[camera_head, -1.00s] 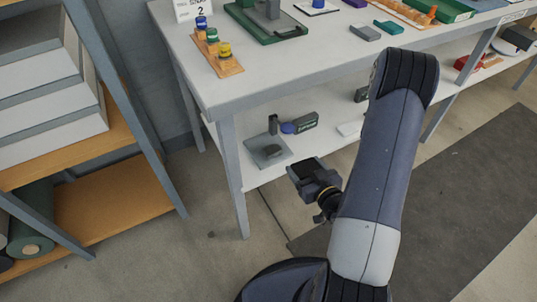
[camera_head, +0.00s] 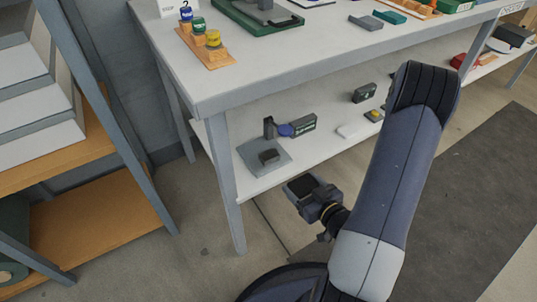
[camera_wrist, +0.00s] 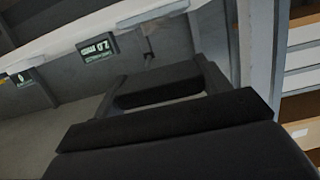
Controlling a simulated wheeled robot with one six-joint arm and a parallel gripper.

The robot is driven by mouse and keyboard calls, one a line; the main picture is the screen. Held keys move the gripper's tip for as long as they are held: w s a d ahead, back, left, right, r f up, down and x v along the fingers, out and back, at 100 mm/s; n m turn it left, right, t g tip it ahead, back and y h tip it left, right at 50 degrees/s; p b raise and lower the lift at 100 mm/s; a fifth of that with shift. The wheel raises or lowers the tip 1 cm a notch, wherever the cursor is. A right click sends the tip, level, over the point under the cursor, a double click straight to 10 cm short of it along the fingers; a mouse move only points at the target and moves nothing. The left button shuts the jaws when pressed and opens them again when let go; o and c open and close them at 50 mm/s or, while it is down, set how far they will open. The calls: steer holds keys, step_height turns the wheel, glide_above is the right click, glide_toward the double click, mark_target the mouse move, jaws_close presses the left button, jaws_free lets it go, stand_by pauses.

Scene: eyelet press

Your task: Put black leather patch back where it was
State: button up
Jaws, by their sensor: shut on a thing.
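My gripper (camera_head: 304,190) hangs in front of the table's lower shelf, at about the shelf's height in the head view. It is shut on a small flat black piece, which looks like the black leather patch (camera_head: 301,186). In the wrist view, broad black shapes fill the lower middle, and I cannot tell patch from fingers there. The gripper is apart from the shelf, to the right of this plate and nearer to me.
A table leg (camera_head: 228,190) stands left of the gripper. A wooden rack (camera_head: 110,225) is at left. Floor in between is clear.

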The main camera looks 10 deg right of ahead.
steer(key=b, duration=0.1)
glide_toward(269, 155)
steer(key=w, duration=0.2)
steer(key=w+a+r, duration=0.1)
steer(key=w, duration=0.2)
steer(key=w+a+r, duration=0.1)
steer(key=w, duration=0.2)
steer(key=shift+a+r, duration=0.15)
steer(key=shift+a, duration=0.1)
steer(key=shift+b+x, duration=0.3)
steer(key=shift+x, duration=0.6)
step_height(269, 155, down, 2)
steer(key=shift+s+b, duration=0.15)
steer(key=shift+b, duration=0.5)
steer(key=shift+f, duration=0.3)
steer(key=shift+f, duration=0.1)
steer(key=shift+f+b, duration=0.15)
steer(key=shift+b, duration=0.2)
steer(key=o, duration=1)
steer(key=shift+p, duration=0.4)
